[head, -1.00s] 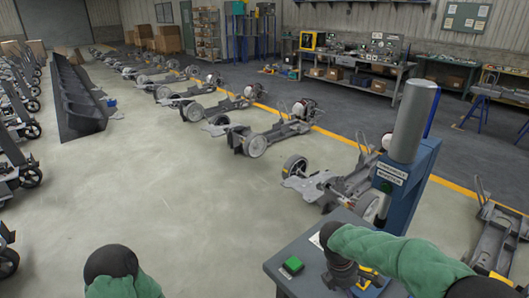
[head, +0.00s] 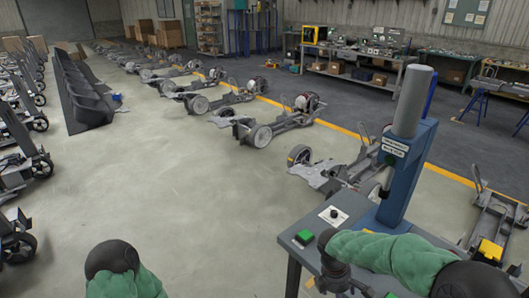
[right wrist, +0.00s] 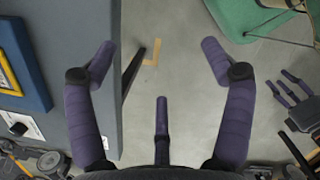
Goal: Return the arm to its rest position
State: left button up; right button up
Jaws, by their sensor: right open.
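My right arm (head: 390,254) in its green sleeve reaches in from the right, bent across the front of a blue press stand's table (head: 352,212). In the head view its gripper is hidden below the dark wrist joint. In the right wrist view my right gripper (right wrist: 160,75) is open, its purple fingers spread with bare floor between them. The table's side is close by its left finger. My left arm (head: 115,265) shows only a dark joint and green sleeve at the bottom left. A second purple-fingered hand, likely my left gripper (right wrist: 292,100), is cut off at the wrist view's right edge.
The table holds a green button (head: 304,237), a black knob on a white plate (head: 333,214) and a blue press column (head: 411,180) with a grey cylinder. Wheeled chassis (head: 282,121) stand in a row behind. The floor at centre left (head: 170,200) is clear.

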jog(key=s+a+f+m+y, duration=0.2)
jog(key=s+a+f+m, duration=0.2)
jog(key=s+f+m, duration=0.1)
jog(key=s+a+f+m+t+y, duration=0.1)
jog(key=s+a+f+m, duration=0.3)
jog(key=f, duration=0.6)
jog(key=s+a+f+m+y, duration=0.3)
jog(key=s+a+f+m, duration=0.1)
jog(key=s+f+m, duration=0.4)
jog(key=shift+a+m, duration=0.15)
jog(key=shift+m, duration=0.65)
